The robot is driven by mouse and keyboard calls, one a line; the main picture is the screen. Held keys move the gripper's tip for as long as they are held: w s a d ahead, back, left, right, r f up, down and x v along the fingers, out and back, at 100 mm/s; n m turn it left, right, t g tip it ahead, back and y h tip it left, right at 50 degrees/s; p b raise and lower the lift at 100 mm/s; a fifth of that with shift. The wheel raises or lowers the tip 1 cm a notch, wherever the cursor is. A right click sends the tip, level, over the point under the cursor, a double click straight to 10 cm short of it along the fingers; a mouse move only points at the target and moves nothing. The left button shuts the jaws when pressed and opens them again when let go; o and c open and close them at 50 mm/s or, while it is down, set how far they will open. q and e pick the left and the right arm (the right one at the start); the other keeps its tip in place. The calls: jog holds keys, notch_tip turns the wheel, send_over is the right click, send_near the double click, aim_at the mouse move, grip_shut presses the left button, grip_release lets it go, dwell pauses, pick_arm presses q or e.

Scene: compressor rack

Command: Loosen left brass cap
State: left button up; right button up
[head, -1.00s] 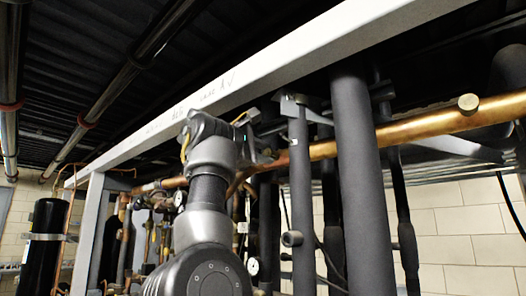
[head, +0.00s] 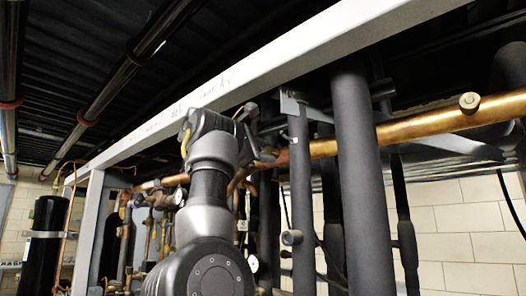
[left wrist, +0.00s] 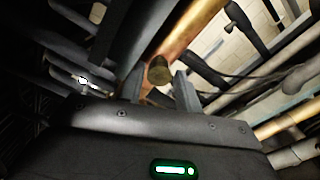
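The fingers are apart and hold nothing. In the head view my left gripper (head: 252,140) is up by the copper pipe (head: 420,130), below the pale beam; no cap shows at the gripper there. Another brass cap (head: 469,102) is on the pipe far to the right. My right gripper is not in view.
A pale steel beam (head: 240,84) runs diagonally above my gripper. Thick dark insulated pipes (head: 362,180) stand just right of it. Gauges and valves (head: 165,197) crowd the left, with a black cylinder (head: 45,235) beyond them.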

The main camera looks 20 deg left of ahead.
pick_arm(q)
jog(key=shift+o, duration=1.3)
jog(key=b+v, duration=0.6)
jog(key=v, duration=0.5)
jog(key=shift+w+d, duration=0.1)
